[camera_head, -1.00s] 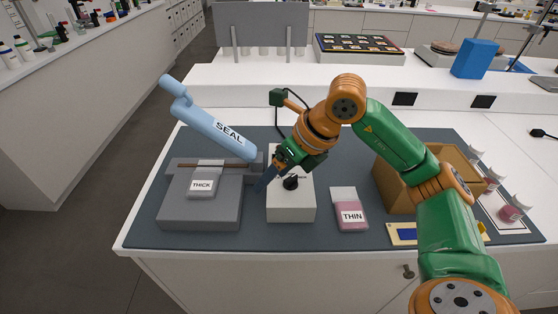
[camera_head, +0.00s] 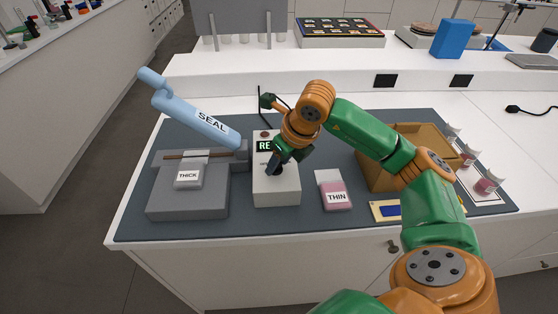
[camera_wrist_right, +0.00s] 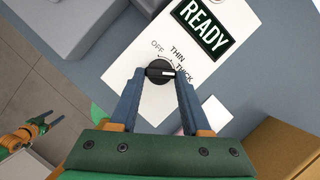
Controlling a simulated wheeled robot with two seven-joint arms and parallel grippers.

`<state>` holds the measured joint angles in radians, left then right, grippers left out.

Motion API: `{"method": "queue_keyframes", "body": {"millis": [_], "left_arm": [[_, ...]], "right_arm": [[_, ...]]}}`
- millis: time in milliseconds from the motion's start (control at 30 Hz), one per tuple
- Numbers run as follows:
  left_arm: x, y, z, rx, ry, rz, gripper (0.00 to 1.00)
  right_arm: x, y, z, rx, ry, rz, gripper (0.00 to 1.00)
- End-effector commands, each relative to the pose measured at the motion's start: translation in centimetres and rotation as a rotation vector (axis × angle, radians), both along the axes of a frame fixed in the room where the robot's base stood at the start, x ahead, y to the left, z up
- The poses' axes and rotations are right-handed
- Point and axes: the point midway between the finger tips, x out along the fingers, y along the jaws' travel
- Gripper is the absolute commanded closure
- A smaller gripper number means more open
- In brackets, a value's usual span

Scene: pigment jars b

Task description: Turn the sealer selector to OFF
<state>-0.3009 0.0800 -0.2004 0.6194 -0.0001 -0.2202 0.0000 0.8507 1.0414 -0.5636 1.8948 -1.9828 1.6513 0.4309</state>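The sealer's white control box (camera_head: 277,194) stands on the dark mat, with a READY display (camera_wrist_right: 203,27). Its black selector knob (camera_wrist_right: 159,72) shows in the right wrist view; its white mark points right, towards THICK. The OFF, THIN and THICK labels are printed around it. My right gripper (camera_head: 276,168) is at the box top and mostly hides the knob in the head view. In the wrist view its blue fingers (camera_wrist_right: 160,80) are apart, on either side of the knob, with small gaps visible. My left gripper (camera_wrist_right: 53,119) shows small at the wrist view's left edge, fingers apart and empty.
The grey sealer (camera_head: 187,205) with its blue SEAL arm (camera_head: 195,117) stands left of the box, with a THICK pouch (camera_head: 188,176) on it. A pink THIN pouch (camera_head: 334,190) lies to the right, close by. Beyond it is an open cardboard box (camera_head: 380,175).

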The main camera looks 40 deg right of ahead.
Motion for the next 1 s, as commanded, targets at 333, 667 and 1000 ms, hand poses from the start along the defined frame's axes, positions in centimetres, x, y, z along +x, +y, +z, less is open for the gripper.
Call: {"method": "queue_keyframes", "body": {"millis": [333, 667, 1000], "left_arm": [[0.09, -0.03, -0.07, -0.001, -0.002, 0.001, 0.33], [0.14, -0.04, -0.68, -0.001, -0.003, 0.001, 0.33], [0.15, -0.04, -0.48, -0.001, -0.003, 0.001, 0.33]], "right_arm": [[0.02, 0.01, -0.01, 0.001, -0.001, 0.012, 1.0], [0.08, -0.23, -0.08, 0.001, -0.001, 0.185, 1.0], [0.28, -0.48, 0.14, 0.004, -0.001, 0.502, 1.0]]}}
